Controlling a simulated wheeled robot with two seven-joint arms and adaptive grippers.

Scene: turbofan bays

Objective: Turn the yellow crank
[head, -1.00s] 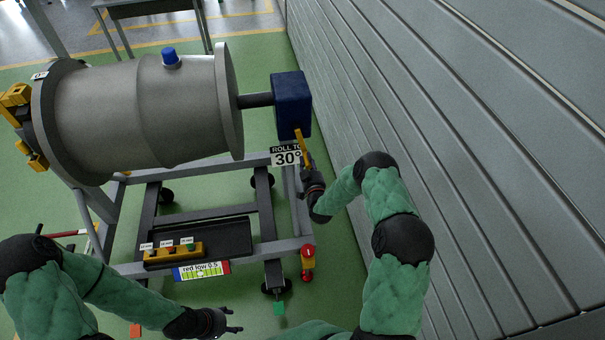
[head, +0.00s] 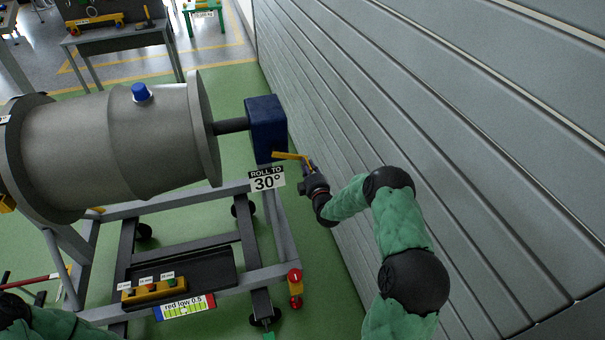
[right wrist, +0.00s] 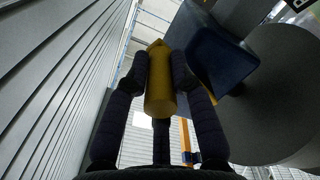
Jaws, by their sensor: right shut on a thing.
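The yellow crank (head: 288,156) sticks out to the right from the bottom of the dark blue gearbox (head: 266,128), beside the wall. The gearbox joins the grey engine barrel (head: 110,140) by a dark shaft. My right gripper (head: 307,168) is at the crank's outer end. In the right wrist view the yellow crank handle (right wrist: 160,82) lies between the fingers of my right gripper (right wrist: 160,75), which are shut on it. The gearbox (right wrist: 222,65) is close on the right there. A sign (head: 266,179) under the gearbox reads "ROLL TO 30°". My left gripper is out of view.
The ribbed grey wall (head: 450,130) runs close along the right of my right arm.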

